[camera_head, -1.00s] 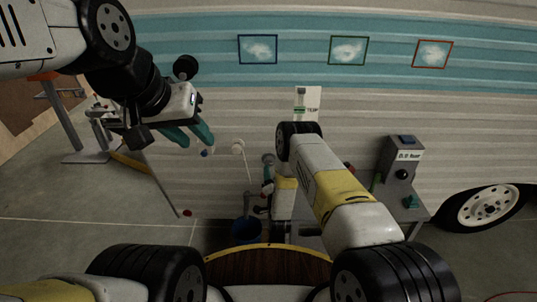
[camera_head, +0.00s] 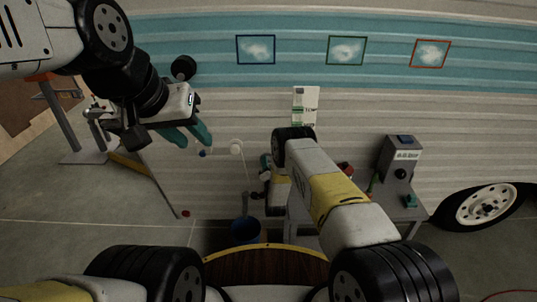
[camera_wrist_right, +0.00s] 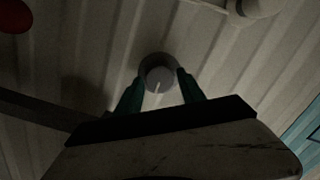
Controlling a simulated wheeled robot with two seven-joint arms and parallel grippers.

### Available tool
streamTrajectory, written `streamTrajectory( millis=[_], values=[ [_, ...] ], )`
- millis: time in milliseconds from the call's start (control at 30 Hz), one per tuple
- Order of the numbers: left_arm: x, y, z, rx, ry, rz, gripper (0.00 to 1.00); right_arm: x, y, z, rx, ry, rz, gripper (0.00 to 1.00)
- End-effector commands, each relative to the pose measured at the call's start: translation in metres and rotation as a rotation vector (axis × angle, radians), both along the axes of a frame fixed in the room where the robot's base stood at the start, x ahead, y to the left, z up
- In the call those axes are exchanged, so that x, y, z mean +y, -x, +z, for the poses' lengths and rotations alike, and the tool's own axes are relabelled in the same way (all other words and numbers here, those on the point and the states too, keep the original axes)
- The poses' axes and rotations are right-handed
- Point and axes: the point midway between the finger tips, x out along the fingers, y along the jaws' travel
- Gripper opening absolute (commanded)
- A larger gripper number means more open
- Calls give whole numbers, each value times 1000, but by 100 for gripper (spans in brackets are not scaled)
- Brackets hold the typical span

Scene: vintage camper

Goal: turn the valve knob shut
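The valve knob (camera_wrist_right: 159,76) is a round grey disc with a white line on its face, on the ribbed wall in the right wrist view. My right gripper (camera_wrist_right: 160,80) has one teal finger on each side of the knob, tips close to its rim. Whether they press on it I cannot tell. In the head view my right gripper (camera_head: 265,163) is low against the camper wall, partly behind my own forearm, and hides the knob. My left gripper (camera_head: 187,135) is at the upper left, teal fingers apart, with nothing between them.
A white round fitting (camera_head: 236,147) with a thin pipe is on the wall left of my right gripper. A blue bucket (camera_head: 245,229) stands below. A grey control box (camera_head: 400,158) sits on a small table at right. A label sheet (camera_head: 305,104) is above.

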Motion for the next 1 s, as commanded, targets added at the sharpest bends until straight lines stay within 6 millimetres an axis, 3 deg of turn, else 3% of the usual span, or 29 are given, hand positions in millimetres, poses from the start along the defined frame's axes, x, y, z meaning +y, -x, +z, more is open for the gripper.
streamTrajectory(
  millis=[33,200,567,1000],
  values=[
    [0,0,0,0,0,0,36,0,0,0,0,0,0,34],
    [0,0,0,0,0,0,36,0,0,0,0,0,0,1],
    [0,0,0,0,0,0,36,0,0,0,0,54,0,0],
    [0,0,0,0,0,0,36,1,0,3,-1,394,0,0]
  ],
)
